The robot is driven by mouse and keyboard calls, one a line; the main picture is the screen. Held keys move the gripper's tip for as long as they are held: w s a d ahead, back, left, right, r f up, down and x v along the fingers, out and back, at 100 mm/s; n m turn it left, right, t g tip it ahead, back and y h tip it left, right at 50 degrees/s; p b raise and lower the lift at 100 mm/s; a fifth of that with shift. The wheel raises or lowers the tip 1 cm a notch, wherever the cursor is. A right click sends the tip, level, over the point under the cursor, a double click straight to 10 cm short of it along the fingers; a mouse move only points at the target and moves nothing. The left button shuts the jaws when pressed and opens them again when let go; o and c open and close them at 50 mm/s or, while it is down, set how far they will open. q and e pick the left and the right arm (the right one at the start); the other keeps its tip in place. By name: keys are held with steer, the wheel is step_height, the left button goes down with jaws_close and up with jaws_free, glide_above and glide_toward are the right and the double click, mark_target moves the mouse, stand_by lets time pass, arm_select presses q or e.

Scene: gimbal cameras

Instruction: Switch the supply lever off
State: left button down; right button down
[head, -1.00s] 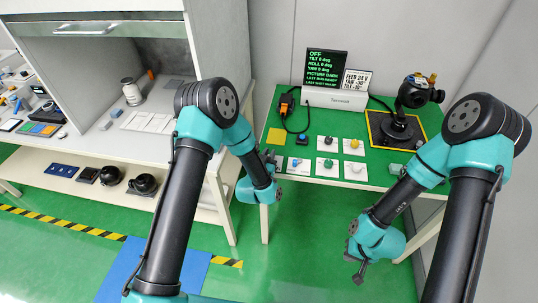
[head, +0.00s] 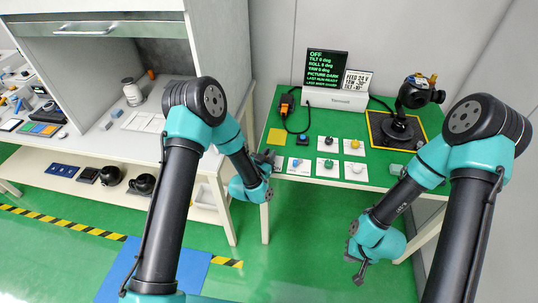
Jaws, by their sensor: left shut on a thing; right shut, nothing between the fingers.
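My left gripper (head: 266,157) is at the front left edge of the green table. It is shut on a small dark part there, seemingly the supply lever (head: 278,164); the fingers and hand largely hide it, so its angle is unclear. The black display (head: 327,65) at the back of the table shows OFF on its top line in green. My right gripper (head: 359,272) is shut and empty, hanging low over the floor in front of the table, pointing down.
Several knobs and buttons on plates (head: 327,145) stand right of the lever. A black gimbal camera (head: 417,95) stands on a yellow-edged pad at the right. An orange-and-black device (head: 286,104) with a cable lies at the back left.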

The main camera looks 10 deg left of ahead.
arm_select(q)
steer(key=c, duration=1.1)
jaws_free()
steer(key=shift+o, duration=0.2)
steer(key=v, duration=1.7)
steer(key=shift+s, duration=0.25)
steer(key=shift+a, duration=0.1)
steer(key=s+a+f+n+g+y, duration=0.2)
steer(key=s+a+f+g, duration=0.15)
steer(key=f+g, duration=0.55)
steer(key=s+a+f+n+g, duration=0.1)
steer(key=s+n+g, duration=0.1)
steer(key=s, duration=0.3)
steer(key=s+a+f+n+g+y, duration=0.1)
steer(key=s+a+f+n+g, duration=0.1)
steer(key=s+g, duration=0.2)
steer(key=shift+s+f+g, duration=0.3)
steer(key=shift+s+g, duration=0.1)
steer(key=shift+s, duration=0.65)
steer(key=shift+a, duration=0.15)
